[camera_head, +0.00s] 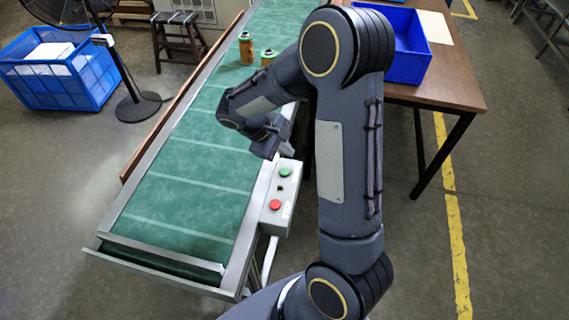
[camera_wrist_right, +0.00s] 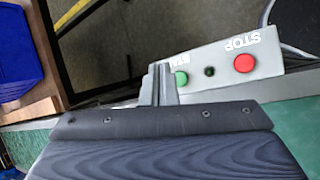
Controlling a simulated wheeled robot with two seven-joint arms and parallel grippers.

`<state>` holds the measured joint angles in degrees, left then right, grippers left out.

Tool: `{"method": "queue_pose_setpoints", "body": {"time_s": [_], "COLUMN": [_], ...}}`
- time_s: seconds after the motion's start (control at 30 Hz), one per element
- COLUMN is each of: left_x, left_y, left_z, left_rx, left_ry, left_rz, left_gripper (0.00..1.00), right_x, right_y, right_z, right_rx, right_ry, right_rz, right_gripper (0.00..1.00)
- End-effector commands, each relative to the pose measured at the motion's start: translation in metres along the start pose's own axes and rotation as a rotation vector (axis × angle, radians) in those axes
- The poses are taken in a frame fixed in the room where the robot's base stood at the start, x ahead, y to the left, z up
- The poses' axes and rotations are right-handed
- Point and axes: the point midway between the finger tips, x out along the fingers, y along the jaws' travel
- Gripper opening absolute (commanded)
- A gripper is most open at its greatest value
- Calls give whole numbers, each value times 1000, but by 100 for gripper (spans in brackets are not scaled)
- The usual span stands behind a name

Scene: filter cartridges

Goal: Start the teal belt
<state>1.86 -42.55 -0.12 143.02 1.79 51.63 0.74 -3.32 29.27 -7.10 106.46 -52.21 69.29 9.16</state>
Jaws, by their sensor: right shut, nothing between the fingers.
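The teal belt (camera_head: 180,180) runs from the lower left up to the top of the head view, with pale cross lines. A grey control box (camera_head: 281,205) is fixed to its right side. The box carries a green button (camera_head: 285,173) and a red button (camera_head: 275,204). In the right wrist view the green button (camera_wrist_right: 181,78) is partly hidden by my right gripper (camera_wrist_right: 160,80), and the red button (camera_wrist_right: 243,63) is marked STOP. My right gripper is shut and empty, its tips close to the green button; I cannot tell whether they touch. My left gripper is not in view.
Two cartridges (camera_head: 246,48) (camera_head: 267,57) stand on the far part of the belt. A brown table (camera_head: 450,75) with a blue bin (camera_head: 408,50) is at the right. A blue crate (camera_head: 60,80), a black stand (camera_head: 138,106) and a stool (camera_head: 178,35) are at the left.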

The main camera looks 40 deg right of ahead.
Motion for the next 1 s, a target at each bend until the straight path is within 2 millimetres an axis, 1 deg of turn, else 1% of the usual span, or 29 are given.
{"method": "queue_pose_setpoints", "body": {"time_s": [0.03,0.1,0.23,0.37,0.73,0.87,1.0], "left_x": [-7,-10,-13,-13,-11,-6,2], "left_y": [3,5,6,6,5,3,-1], "left_z": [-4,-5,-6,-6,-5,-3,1], "left_rx": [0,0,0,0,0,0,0], "left_ry": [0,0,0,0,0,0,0], "left_rz": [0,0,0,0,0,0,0], "left_gripper": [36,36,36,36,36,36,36], "right_x": [2,8,15,17,19,26,39], "right_y": [5,10,14,15,14,10,4], "right_z": [-11,-24,-37,-41,-42,-44,-50], "right_rx": [-41,-80,-120,-130,-130,-130,-130], "right_ry": [-35,-67,-98,-105,-104,-104,-104], "right_rz": [54,116,185,205,201,201,200], "right_gripper": [0,0,0,0,0,0,0]}}
